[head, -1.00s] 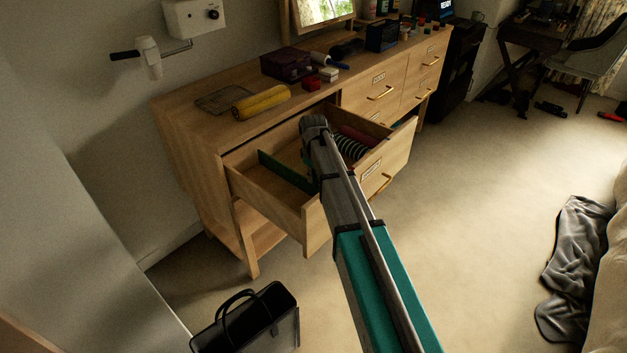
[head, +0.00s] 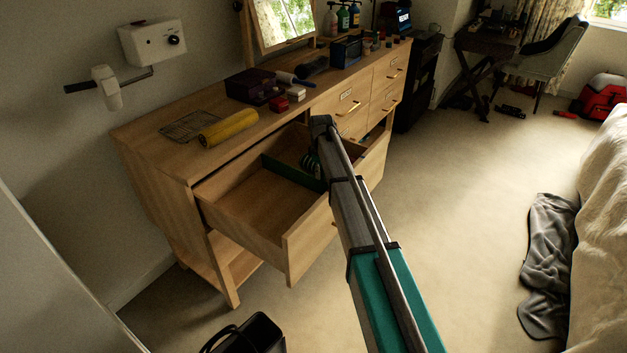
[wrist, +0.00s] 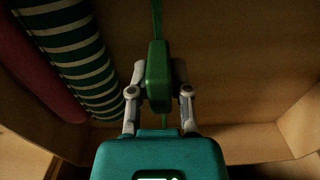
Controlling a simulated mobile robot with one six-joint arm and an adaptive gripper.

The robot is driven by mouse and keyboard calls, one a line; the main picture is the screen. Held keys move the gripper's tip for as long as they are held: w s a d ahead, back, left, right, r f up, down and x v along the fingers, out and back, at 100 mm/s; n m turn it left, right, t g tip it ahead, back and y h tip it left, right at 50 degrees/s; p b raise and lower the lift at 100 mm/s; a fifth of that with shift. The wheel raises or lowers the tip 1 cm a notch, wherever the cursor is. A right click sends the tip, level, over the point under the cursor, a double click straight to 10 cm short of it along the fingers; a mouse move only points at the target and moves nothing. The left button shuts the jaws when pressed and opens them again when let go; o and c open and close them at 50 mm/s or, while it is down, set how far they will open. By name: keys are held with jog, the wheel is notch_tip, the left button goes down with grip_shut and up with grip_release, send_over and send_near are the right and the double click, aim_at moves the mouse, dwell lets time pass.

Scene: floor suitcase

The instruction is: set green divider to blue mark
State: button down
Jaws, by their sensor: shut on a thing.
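The green divider (head: 293,171) stands upright across the open top drawer (head: 240,206) of the wooden dresser. In the wrist view its thicker green grip block (wrist: 158,78) is between the two fingers of my gripper (wrist: 158,92), which is shut on it. The thin divider panel (wrist: 157,20) runs away from the block. In the head view my arm hides the gripper and part of the divider. I cannot make out a blue mark in either view.
A green-and-white striped roll (wrist: 82,52) and a dark red roll (wrist: 35,65) lie left of the divider in the wrist view. The compartment on its other side is bare. A yellow roll (head: 228,128) lies on the dresser top. A black bag (head: 250,335) stands on the floor.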

jog(key=w+d, duration=0.1)
jog(key=w, duration=0.1)
jog(key=w+d, duration=0.1)
jog(key=w, duration=0.1)
jog(key=shift+d, duration=0.3)
jog(key=c, duration=0.6)
grip_release()
jog(key=shift+o, duration=0.2)
jog(key=shift+r, duration=0.1)
